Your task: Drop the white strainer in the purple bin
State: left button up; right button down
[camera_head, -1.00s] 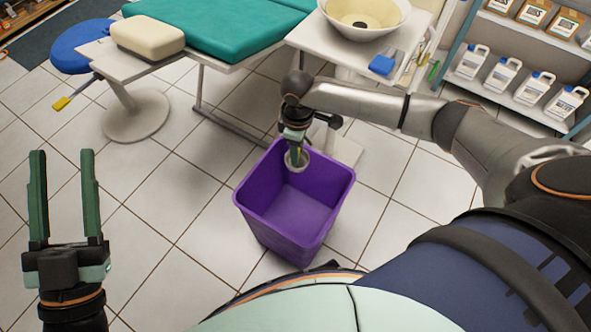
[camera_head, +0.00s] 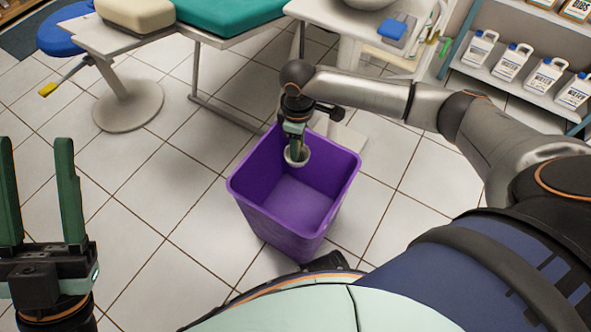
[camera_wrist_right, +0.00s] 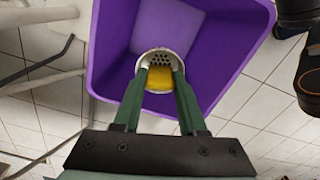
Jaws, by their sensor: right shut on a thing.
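The purple bin (camera_head: 310,235) stands on the tiled floor in front of me, open at the top. My right gripper (camera_head: 296,148) points down over the bin's far rim, shut on the white strainer (camera_head: 298,158). The right wrist view shows the strainer (camera_wrist_right: 160,57) between the green fingertips (camera_wrist_right: 160,72), its holes and a yellow patch visible, with the bin (camera_wrist_right: 225,60) around and behind it. How far the strainer is below the rim is hard to tell. My left gripper (camera_head: 40,190) is open and empty at the left, away from the bin.
A shelf with white jugs (camera_head: 512,62) is at the right. The floor (camera_head: 150,215) left of the bin is clear.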

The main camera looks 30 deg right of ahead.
pick_arm(q)
jog(key=shift+f, duration=0.1)
pick_arm(e)
jog(key=shift+c, duration=1.9)
grip_release()
pick_arm(q)
notch_tip(320, 180, up, 6)
jog(key=m+p, duration=0.1)
jog(key=p, duration=0.5)
jog(key=shift+a, duration=0.3)
pick_arm(e)
notch_tip(320, 180, up, 12)
jog(key=shift+r, duration=0.2)
pick_arm(q)
jog(key=shift+s+t, duration=0.1)
jog(key=shift+t, duration=0.2)
